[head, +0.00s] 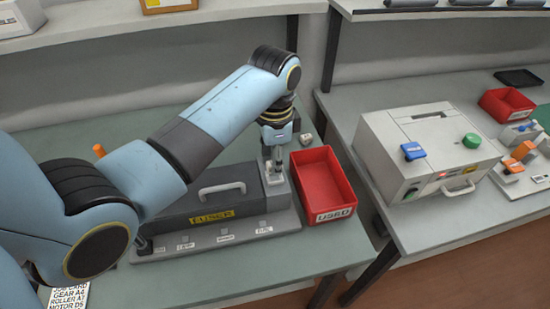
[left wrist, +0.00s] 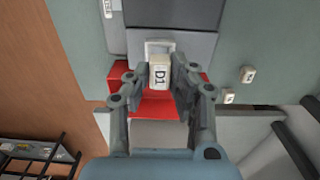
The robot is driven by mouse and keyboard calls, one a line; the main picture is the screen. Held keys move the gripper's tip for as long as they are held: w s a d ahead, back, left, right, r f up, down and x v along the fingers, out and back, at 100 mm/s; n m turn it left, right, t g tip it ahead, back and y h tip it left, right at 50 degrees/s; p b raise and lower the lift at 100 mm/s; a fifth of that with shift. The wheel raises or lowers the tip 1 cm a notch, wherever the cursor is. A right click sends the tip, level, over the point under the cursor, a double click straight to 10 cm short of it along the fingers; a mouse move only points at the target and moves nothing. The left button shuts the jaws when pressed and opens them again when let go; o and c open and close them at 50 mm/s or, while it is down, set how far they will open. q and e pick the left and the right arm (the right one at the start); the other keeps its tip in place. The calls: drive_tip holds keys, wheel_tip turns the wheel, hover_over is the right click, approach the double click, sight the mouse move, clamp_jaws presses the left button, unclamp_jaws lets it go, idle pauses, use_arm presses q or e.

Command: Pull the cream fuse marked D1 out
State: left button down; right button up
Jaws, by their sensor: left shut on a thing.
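The cream fuse marked D1 (left wrist: 159,76) is between the two fingers of my left gripper (left wrist: 161,84), which is shut on it. In the head view my left gripper (head: 274,165) points down at the right end of the dark unit labelled FUSER (head: 215,197). A pale square frame (left wrist: 160,46) shows just beyond the fuse in the left wrist view. I cannot tell whether the fuse is still partly seated in it. My right gripper is not in view.
A red bin labelled USED (head: 325,185) stands close to the right of the unit. A grey machine with coloured knobs (head: 432,150) is on the right-hand table, across a gap. Two small pale labelled pieces (left wrist: 248,74) (left wrist: 229,97) lie off to the side.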

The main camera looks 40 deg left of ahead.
use_arm(q)
drive_tip(key=shift+r, duration=1.35)
drive_tip(key=shift+r, duration=1.95)
